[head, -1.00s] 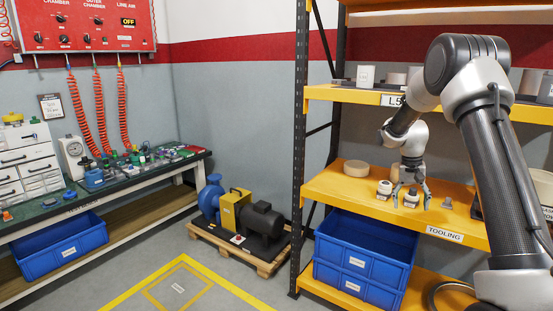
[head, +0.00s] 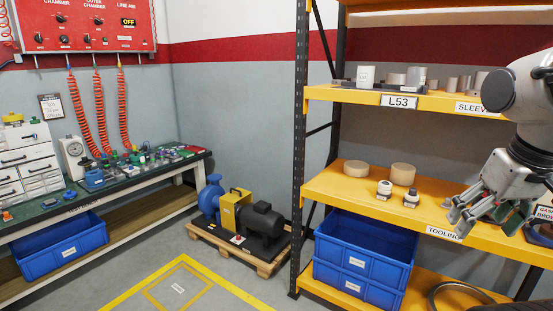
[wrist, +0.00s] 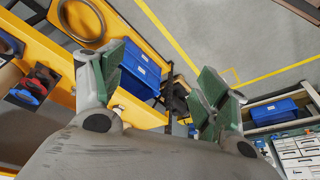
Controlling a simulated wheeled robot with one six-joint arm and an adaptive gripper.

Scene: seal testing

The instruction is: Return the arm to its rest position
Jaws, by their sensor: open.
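My gripper (head: 487,222) is at the right of the head view, in front of the tooling shelf's front edge. Its fingers are spread open with nothing between them. In the wrist view the green-padded fingers (wrist: 160,85) stand wide apart, with shelf, blue bins and floor seen beyond them. My arm is folded in close at the right edge of the head view, and most of it is out of frame.
The yellow tooling shelf (head: 335,187) holds two small round fittings (head: 384,188) and two tan cylinders (head: 402,174). Blue bins (head: 362,251) sit below. A pump on a pallet (head: 245,246) stands left of the rack. The floor in front is clear.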

